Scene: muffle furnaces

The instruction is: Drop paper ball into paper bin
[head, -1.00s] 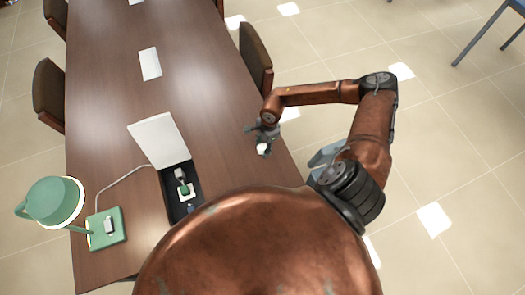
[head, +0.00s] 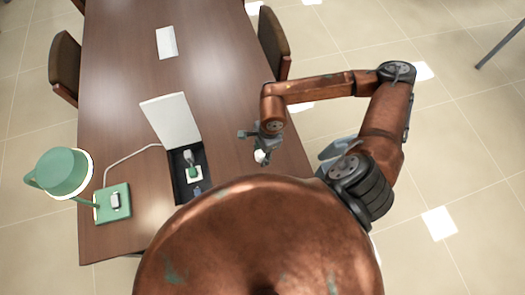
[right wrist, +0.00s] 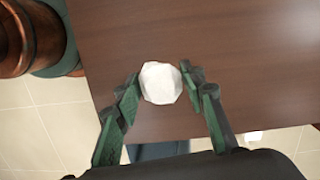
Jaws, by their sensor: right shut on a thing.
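The white paper ball (head: 260,157) is held at the tip of my right gripper (head: 258,150), above the right edge of the table. In the right wrist view the ball (right wrist: 160,83) sits between the two green-and-black fingertips of the gripper (right wrist: 160,85), with brown tabletop behind it. A blue-grey object (head: 337,149) shows beside the table, partly hidden by my right arm; it may be the paper bin. A similar blue-grey patch (right wrist: 158,150) lies past the table edge in the wrist view. My left gripper is not in view.
The long brown table (head: 215,75) holds a green lamp (head: 112,203), an open box with a white lid (head: 172,120) and a white sheet (head: 166,42). Brown chairs (head: 273,42) stand along its sides. Tiled floor is open at the right.

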